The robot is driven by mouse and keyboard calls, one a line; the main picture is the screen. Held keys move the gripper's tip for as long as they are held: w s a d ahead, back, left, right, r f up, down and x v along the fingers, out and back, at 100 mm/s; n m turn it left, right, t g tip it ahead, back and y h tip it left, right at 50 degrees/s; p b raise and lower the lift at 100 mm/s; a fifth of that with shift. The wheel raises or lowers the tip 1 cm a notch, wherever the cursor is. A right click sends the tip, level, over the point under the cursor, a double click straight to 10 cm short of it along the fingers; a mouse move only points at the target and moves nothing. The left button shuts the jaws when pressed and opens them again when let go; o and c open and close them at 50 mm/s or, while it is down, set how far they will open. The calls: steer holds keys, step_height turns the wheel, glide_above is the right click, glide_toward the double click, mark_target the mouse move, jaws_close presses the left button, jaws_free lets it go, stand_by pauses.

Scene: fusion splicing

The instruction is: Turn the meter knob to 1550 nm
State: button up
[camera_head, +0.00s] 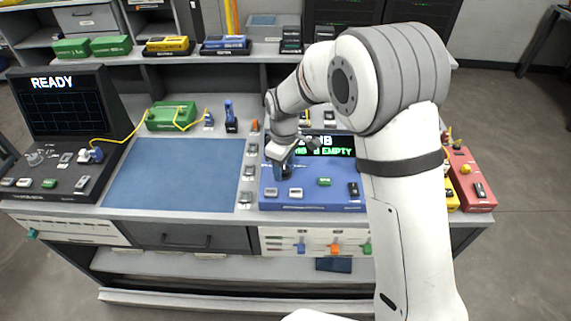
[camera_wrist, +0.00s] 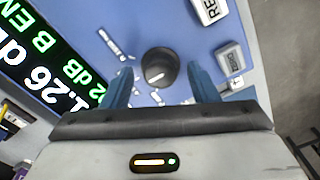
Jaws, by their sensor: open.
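The blue meter (camera_head: 335,193) stands on the bench right of centre in the head view, partly hidden by my arm. Its dark round knob (camera_wrist: 158,68) shows in the wrist view, with a short light mark on its top. White markings (camera_wrist: 112,42) lie around the knob; I cannot read them. My gripper (camera_wrist: 162,82) is open, with one blue finger on each side of the knob and gaps visible. In the head view my gripper (camera_head: 283,165) hangs over the left part of the meter. The meter's display (camera_wrist: 50,60) shows 1.26 dB with green text.
Buttons (camera_wrist: 232,58) sit on the meter's face beside the knob. A blue mat (camera_head: 170,175) lies clear to the left. A dark console (camera_head: 65,105) reading READY stands at far left. A red box (camera_head: 470,183) is to the right. Small grey parts line the meter's left edge.

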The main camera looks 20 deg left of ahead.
steer(key=c, duration=0.9)
steer(key=shift+d, duration=0.2)
steer(key=shift+c, duration=0.4)
steer(key=shift+a, duration=0.15)
steer(key=shift+m+b, duration=0.5)
steer(key=shift+m, duration=1.7)
steer(key=m, duration=0.5)
steer(key=shift+r+b, duration=0.1)
steer(key=shift+b, duration=0.3)
steer(key=shift+w+m, duration=0.1)
steer(key=shift+m, duration=0.3)
steer(key=o, duration=1)
